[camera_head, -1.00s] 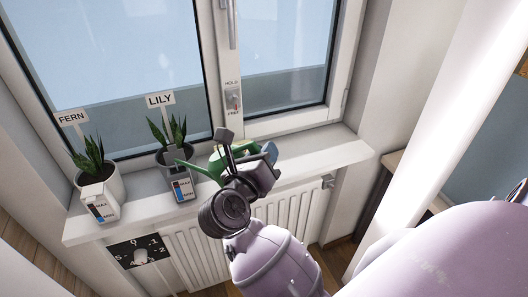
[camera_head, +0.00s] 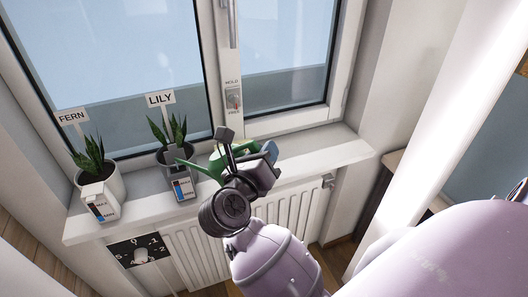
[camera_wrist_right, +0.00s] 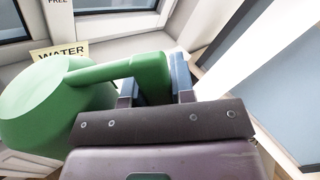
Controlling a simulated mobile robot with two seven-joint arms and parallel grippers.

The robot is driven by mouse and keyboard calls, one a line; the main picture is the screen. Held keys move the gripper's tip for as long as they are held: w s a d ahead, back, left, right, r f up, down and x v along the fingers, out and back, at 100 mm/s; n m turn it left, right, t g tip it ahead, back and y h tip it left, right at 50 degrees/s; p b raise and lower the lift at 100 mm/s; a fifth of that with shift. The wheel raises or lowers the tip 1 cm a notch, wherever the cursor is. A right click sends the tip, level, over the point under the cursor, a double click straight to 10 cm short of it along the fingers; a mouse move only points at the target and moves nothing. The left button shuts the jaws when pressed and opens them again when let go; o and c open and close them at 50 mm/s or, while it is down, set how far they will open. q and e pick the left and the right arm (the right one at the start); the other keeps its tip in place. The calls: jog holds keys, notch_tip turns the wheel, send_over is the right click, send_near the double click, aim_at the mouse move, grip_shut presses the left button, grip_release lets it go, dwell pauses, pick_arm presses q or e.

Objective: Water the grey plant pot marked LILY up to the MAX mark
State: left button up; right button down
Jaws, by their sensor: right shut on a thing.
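The grey LILY pot (camera_head: 172,159) stands on the windowsill with an upright plant and a name sign (camera_head: 160,98). A gauge (camera_head: 182,187) with MAX and MIN marks and some blue is on its front; the exact level is too small to read. My right gripper (camera_head: 250,158) is shut on the handle of a green watering can (camera_head: 217,162), right of the pot. The can's spout points left and its tip is at the pot's rim; I cannot tell if water flows. In the right wrist view the green can (camera_wrist_right: 60,100) fills the left. My left gripper is not in view.
The FERN pot (camera_head: 109,184) stands left of LILY on the sill (camera_head: 140,208), with its own gauge. Below are a radiator (camera_head: 205,255) and a black dial plate (camera_head: 143,250). A HOLD/FREE switch (camera_head: 233,99) is on the window frame. The sill's right end is clear.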

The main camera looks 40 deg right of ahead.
dwell(0.5)
pick_arm(q)
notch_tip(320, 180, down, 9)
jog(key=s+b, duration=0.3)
jog(key=b, duration=0.4)
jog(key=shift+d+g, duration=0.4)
pick_arm(e)
notch_tip(320, 180, down, 6)
jog(key=s+m, duration=0.1)
jog(key=m, duration=0.2)
jog(key=shift+s+d+f, duration=0.2)
jog(key=shift+d, duration=0.2)
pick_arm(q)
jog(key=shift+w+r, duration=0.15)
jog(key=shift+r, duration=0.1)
